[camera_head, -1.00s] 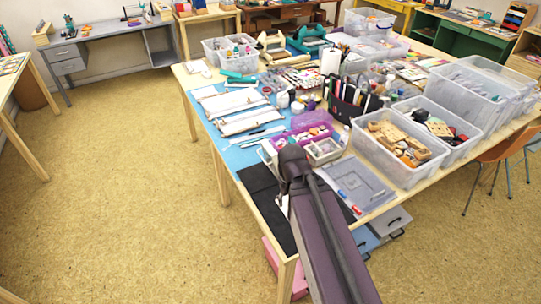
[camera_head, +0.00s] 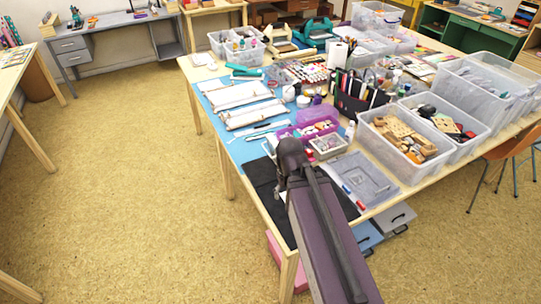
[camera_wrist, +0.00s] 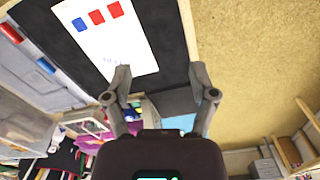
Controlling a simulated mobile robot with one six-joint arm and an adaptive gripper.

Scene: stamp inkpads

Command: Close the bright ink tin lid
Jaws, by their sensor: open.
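In the wrist view, a white sheet (camera_wrist: 108,50) lies on a black mat (camera_wrist: 165,25). Two small red squares (camera_wrist: 97,17) (camera_wrist: 116,9) and a blue square (camera_wrist: 79,24) sit in a row near the sheet's top edge. I cannot tell whether these are ink tins or flat patches, and no open lid can be made out. My gripper (camera_wrist: 160,72) is open and empty, its fingers spread near the sheet's lower right end. In the head view my arm hides the gripper and the sheet; part of the black mat (camera_head: 264,192) shows.
A grey tray (camera_head: 357,177) with red and blue markers lies right of my arm. A purple box (camera_head: 318,115) and a small clear box (camera_head: 327,144) stand beyond it. A clear crate of wooden blocks (camera_head: 379,156) stands to the right. The floor left of the table is clear.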

